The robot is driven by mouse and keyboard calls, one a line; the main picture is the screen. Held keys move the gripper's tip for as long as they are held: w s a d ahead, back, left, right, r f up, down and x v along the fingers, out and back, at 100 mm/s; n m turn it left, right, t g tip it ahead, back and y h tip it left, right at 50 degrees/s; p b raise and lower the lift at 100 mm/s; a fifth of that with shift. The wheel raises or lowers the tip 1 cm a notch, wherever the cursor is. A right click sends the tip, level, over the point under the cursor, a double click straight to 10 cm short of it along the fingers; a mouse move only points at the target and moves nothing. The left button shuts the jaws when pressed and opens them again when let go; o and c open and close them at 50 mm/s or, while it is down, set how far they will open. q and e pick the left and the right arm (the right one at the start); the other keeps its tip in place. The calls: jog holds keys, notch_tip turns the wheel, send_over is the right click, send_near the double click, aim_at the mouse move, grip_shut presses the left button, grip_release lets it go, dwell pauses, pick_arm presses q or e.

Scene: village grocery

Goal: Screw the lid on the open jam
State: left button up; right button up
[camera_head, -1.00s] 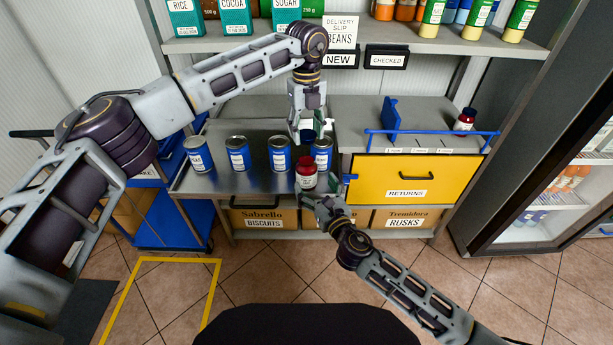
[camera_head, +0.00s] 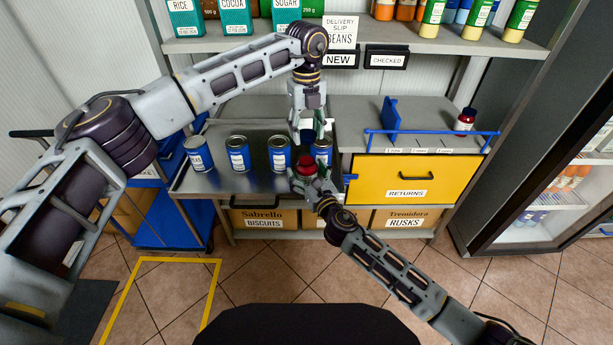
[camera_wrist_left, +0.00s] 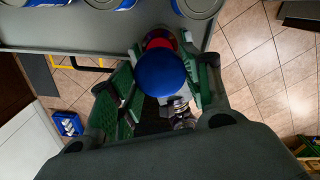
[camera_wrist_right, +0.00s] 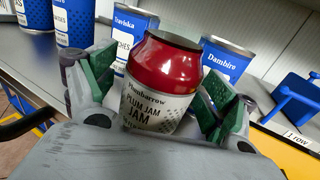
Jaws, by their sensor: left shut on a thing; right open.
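The open jam jar (camera_head: 305,168), red above a white plum jam label, stands upright near the tray's front right edge. In the right wrist view the jar (camera_wrist_right: 160,95) shows no lid and sits between the spread green fingers of my right gripper (camera_wrist_right: 158,92), with some gap visible on the right side. My right gripper (camera_head: 309,182) partly hides the jar in the head view. My left gripper (camera_head: 306,127) is shut on the dark blue lid (camera_head: 307,136), held above the jar and apart from it. The lid (camera_wrist_left: 160,74) partly covers the jar in the left wrist view.
Several blue cans (camera_head: 238,154) stand in a row on the metal tray (camera_head: 215,183), one close behind the jar. A yellow returns drawer (camera_head: 405,178) is to the right. Another jam jar (camera_head: 464,120), dark-capped, stands on the counter behind a blue rail (camera_head: 430,133).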

jog(key=c, duration=1.5)
pick_arm(q)
send_over(307, 158)
jog(key=shift+f, duration=2.45)
pick_arm(e)
jog(key=shift+c, duration=0.2)
pick_arm(q)
jog(key=shift+f, duration=0.25)
jog(key=shift+f, duration=0.7)
jog(key=shift+f, duration=0.5)
pick_arm(e)
grip_shut()
